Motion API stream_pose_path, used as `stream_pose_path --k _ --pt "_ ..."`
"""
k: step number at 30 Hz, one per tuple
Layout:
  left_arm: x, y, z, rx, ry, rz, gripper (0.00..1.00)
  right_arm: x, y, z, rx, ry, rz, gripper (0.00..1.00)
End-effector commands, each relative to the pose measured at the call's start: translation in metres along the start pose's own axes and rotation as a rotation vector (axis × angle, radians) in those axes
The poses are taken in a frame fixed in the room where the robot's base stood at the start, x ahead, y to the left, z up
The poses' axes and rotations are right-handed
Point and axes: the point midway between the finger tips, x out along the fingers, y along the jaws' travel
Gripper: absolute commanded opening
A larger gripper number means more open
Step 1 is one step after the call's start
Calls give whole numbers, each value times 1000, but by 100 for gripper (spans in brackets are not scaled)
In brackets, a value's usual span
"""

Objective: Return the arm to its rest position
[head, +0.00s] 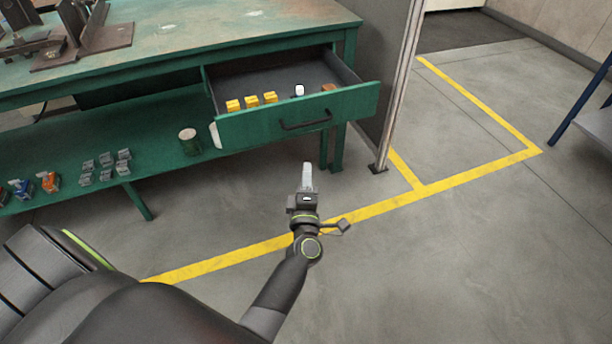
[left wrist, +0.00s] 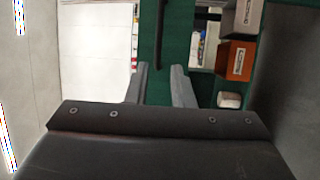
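My left gripper (head: 307,178) hangs over the floor in front of the open drawer (head: 345,108) of the green workbench, apart from the drawer front. In the left wrist view its two fingers (left wrist: 158,88) stand apart with nothing between them. The green drawer front and its dark handle (left wrist: 162,30) lie beyond the fingertips. My left arm (head: 275,295) reaches up from the bottom of the head view. My right gripper is in neither view.
The drawer holds several yellow boxes (head: 251,101), a white item (head: 299,90) and a brown box (head: 328,88). A can (head: 189,141) and small parts stand on the lower shelf. A post (head: 398,90) rises right of the bench. Floor right of my arm is clear.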

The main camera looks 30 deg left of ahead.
Motion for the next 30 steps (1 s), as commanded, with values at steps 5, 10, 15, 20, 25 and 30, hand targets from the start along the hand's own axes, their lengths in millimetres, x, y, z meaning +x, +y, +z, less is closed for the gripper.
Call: stream_pose_path --k 5,10,15,20,25,30 --pt "0 0 0 0 0 0 21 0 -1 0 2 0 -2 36" --pt "-3 -1 1 28 -34 -4 21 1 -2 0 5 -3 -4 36" --pt "-24 -11 10 181 -221 -31 21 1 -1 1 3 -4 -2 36" --pt "-63 -33 18 404 -476 -96 21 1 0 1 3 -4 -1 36" --pt "-117 -64 12 646 -740 -205 21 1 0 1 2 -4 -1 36" --pt "-180 -97 -16 879 -993 -358 21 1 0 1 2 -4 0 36"
